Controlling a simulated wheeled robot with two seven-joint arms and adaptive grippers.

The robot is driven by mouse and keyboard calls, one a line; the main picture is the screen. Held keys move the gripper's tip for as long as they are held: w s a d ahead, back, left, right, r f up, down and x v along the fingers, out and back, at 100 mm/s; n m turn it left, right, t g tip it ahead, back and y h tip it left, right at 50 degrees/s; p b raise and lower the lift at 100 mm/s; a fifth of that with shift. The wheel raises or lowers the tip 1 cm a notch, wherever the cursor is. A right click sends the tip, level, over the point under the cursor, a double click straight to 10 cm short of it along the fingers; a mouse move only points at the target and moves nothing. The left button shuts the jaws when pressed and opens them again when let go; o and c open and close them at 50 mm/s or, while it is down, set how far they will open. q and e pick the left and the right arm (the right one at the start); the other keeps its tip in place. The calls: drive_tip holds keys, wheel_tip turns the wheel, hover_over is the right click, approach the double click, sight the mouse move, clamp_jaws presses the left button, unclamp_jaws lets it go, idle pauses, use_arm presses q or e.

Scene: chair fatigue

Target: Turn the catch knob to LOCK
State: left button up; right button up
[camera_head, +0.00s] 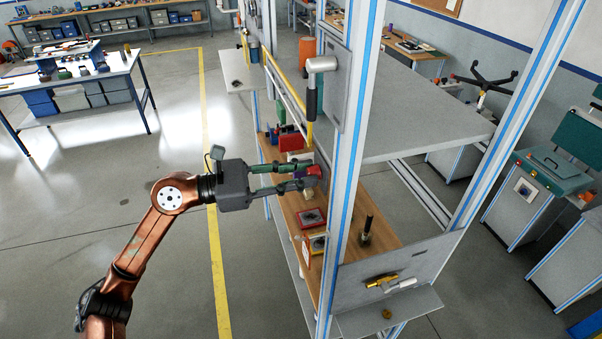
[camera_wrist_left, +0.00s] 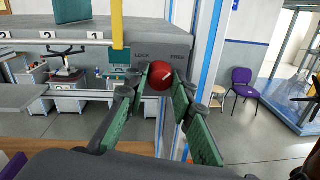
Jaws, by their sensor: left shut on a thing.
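The round red catch knob (camera_wrist_left: 160,75) sits on a grey panel (camera_wrist_left: 204,42), with the word LOCK at its upper left and FREE at its upper right. Its white mark slants up and to the right, toward FREE. My left gripper (camera_wrist_left: 159,83) has its green-padded fingers on both sides of the knob and is shut on it. In the head view the left gripper (camera_head: 312,178) reaches in from the left to the red knob (camera_head: 314,170) at the frame's post. The fingers hide part of the knob there. My right gripper is not in view.
A blue-striped upright post (camera_head: 350,150) stands just right of the knob. A yellow bar (camera_wrist_left: 117,25) hangs left of it. Below is a wooden shelf (camera_head: 380,225) with small parts, and a grey bench top (camera_head: 410,110) lies behind.

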use_arm(q)
clamp_jaws()
